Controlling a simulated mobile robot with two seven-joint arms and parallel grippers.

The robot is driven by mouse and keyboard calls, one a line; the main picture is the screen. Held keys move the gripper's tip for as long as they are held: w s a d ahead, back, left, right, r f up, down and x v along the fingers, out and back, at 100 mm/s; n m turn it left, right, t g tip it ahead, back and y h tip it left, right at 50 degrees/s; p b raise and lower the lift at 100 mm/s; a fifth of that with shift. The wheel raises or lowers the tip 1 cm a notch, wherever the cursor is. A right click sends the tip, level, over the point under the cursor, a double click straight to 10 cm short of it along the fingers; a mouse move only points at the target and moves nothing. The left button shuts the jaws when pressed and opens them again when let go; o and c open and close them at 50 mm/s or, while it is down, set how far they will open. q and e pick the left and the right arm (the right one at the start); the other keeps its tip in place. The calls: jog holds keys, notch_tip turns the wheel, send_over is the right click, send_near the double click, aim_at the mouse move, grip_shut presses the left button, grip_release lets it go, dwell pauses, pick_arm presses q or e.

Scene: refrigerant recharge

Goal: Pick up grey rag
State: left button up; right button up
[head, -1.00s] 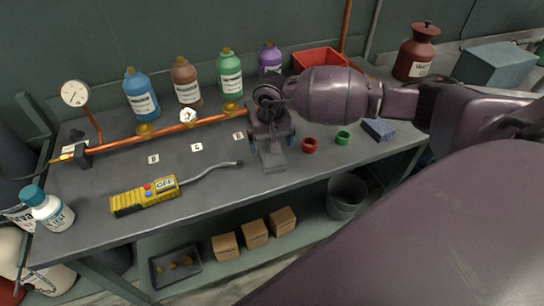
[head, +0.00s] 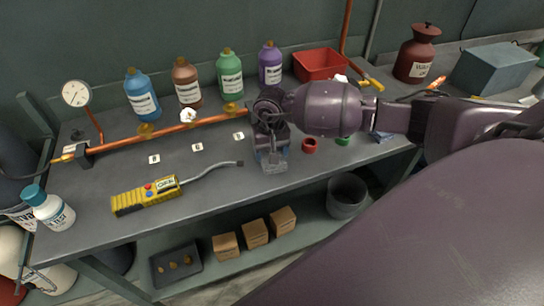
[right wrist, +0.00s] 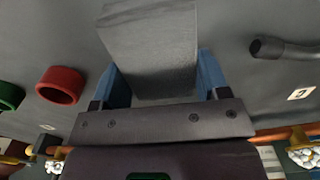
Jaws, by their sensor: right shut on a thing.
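The grey rag (head: 277,167) is a folded grey block near the front middle of the workbench (head: 110,220). My right gripper (head: 271,152) comes down on it from above and is shut on it. In the right wrist view the rag (right wrist: 150,45) sits between the two blue fingers of the right gripper (right wrist: 160,80). I cannot tell whether the rag still touches the bench. My left gripper is not in view.
A red ring (head: 309,145) and a partly hidden green ring (head: 343,140) stand to the right. A yellow detector (head: 145,196) with a grey probe lies left. A copper pipe (head: 190,125) and several bottles (head: 230,74) are behind. A blue rag (head: 385,136) lies right, partly hidden.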

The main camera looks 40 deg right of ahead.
jog(key=shift+r, duration=0.1)
notch_tip(320, 180, up, 20)
dwell(0.5)
